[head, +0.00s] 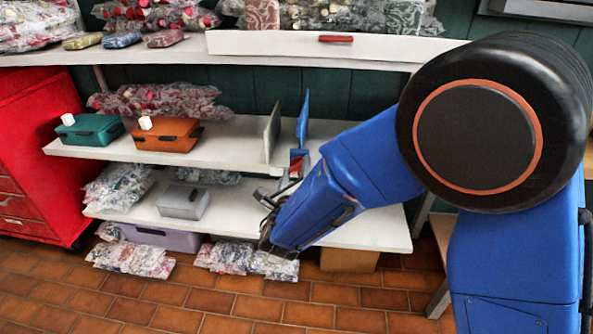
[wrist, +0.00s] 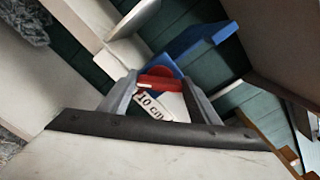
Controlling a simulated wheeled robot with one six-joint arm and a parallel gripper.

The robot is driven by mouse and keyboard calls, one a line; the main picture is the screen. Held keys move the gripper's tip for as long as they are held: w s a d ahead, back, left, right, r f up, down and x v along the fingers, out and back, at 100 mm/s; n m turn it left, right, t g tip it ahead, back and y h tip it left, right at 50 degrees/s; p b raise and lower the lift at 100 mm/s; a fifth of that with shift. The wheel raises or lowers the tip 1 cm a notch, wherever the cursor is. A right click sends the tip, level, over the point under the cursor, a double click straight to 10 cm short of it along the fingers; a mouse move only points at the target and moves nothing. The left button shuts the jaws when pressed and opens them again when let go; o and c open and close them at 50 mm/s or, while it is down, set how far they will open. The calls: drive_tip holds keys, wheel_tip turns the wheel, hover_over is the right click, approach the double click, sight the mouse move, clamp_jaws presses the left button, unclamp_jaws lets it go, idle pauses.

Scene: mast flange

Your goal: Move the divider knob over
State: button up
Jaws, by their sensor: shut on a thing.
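A blue divider (head: 302,118) stands upright on the middle shelf, to the right of a grey divider (head: 271,132). In the wrist view the blue divider (wrist: 202,45) lies just beyond a red knob (wrist: 160,76). My gripper (wrist: 159,82) has one finger on each side of the red knob and is shut on it. A white tag reading "10 cm" (wrist: 150,104) shows between the fingers. In the head view my arm covers most of my gripper at the shelf's front edge, and the knob is hard to make out.
The middle shelf (head: 225,146) holds a teal box (head: 89,130) and an orange box (head: 167,134) at the left. Bare shelf lies between the orange box and the grey divider. A grey box (head: 184,202) stands on the lower shelf. A red cabinet (head: 36,150) stands left.

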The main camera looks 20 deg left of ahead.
drive_tip(key=n, duration=0.4)
drive_tip(key=shift+a+f+n, duration=0.1)
drive_tip(key=shift+n, duration=0.2)
drive_tip(key=n, duration=0.4)
drive_tip(key=shift+s+f+n, duration=0.1)
drive_tip(key=shift+f+n, duration=0.05)
drive_tip(key=shift+n, duration=0.25)
drive_tip(key=o, duration=1)
drive_tip(key=shift+o, duration=0.2)
drive_tip(key=v, duration=1.7)
drive_tip(key=shift+s, duration=0.2)
drive_tip(key=shift+a, duration=0.1)
